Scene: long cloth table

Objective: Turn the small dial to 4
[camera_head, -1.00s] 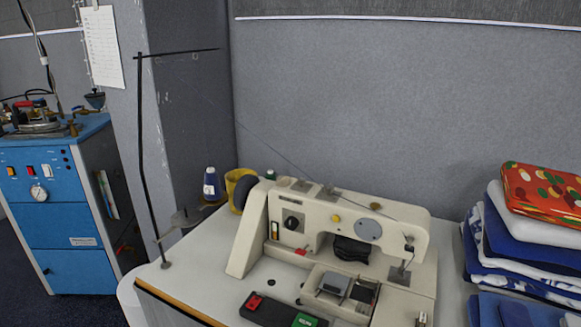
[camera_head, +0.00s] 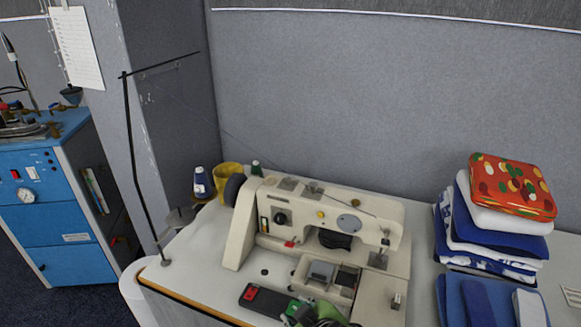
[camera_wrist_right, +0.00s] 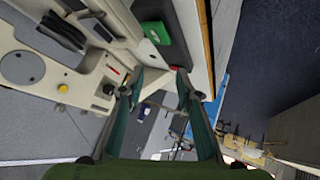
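The small dial (camera_head: 280,217) is a black knob on the front left of the cream sewing machine (camera_head: 250,237). Its number markings are too small to read. My right gripper (camera_head: 320,311) enters the head view at the bottom edge, in front of the machine and lower than the dial. In the wrist view its green fingers (camera_wrist_right: 160,76) are apart with nothing between them. It is not touching the dial. My left gripper is not in view.
A black switch box (camera_head: 264,302) with red and green buttons is close to my right gripper. A thin black thread stand (camera_head: 134,165) rises at the left. Folded cloths (camera_head: 492,238) are stacked at the right. A blue cabinet (camera_head: 60,223) stands at the far left.

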